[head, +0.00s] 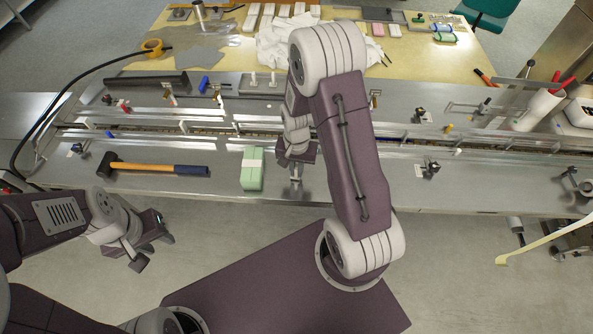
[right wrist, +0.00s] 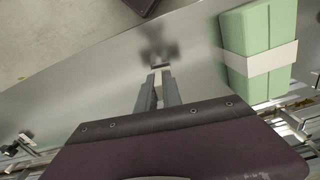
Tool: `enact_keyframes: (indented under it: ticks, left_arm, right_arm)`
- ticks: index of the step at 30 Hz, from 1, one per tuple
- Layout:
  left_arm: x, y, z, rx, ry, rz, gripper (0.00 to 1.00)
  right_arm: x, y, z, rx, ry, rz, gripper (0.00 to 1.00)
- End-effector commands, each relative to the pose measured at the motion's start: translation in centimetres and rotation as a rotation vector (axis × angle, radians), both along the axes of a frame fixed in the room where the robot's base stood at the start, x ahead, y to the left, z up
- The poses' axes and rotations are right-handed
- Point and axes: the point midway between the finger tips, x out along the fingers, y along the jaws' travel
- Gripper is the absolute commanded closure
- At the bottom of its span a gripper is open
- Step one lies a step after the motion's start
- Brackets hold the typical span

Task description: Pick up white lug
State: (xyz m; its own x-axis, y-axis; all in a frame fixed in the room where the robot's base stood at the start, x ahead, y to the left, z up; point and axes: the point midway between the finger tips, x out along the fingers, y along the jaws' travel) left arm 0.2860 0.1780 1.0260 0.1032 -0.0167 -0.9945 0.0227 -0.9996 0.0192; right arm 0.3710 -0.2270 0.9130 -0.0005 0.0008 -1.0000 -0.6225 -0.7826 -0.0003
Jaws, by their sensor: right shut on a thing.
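My right gripper (head: 296,178) points down over the front metal ledge, just right of the green block. In the right wrist view its two grey fingers (right wrist: 158,88) are closed on a small white lug (right wrist: 158,78). Most of the lug is hidden between the fingers. A dark shadow or reflection shows on the metal just beyond the fingertips. I cannot tell whether the lug clears the surface. My left gripper (head: 150,246) is at the lower left, in front of the ledge, with its fingers apart and nothing between them.
A green block with a white band (head: 253,168) stands close beside the right gripper; it also shows in the right wrist view (right wrist: 234,38). A hammer (head: 155,168) lies further left. The ledge between gripper and clamps is clear.

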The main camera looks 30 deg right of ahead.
Motion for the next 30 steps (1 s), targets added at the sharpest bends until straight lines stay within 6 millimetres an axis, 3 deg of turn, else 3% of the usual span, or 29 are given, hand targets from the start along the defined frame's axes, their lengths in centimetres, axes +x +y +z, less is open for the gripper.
enact_keyframes:
  ticks: [6,18,21,30]
  left_arm:
    - [0.0,0.0,-0.2,0.000,0.000,0.000,0.64]
    - [0.0,0.0,-0.6,0.000,0.000,0.000,0.64]
    - [0.0,0.0,-1.8,0.000,0.000,0.000,0.64]
    - [0.0,0.0,-2.2,0.000,0.000,0.000,0.64]
  right_arm:
    - [-0.2,-0.1,3.6,-0.002,-0.005,0.000,1.00]
    - [-9.7,-0.3,9.0,-0.002,-0.005,-0.003,1.00]
    - [-10.5,-0.4,9.2,-0.002,-0.005,0.000,1.00]
    - [-11.7,-0.4,10.1,-0.001,-0.001,0.000,1.00]
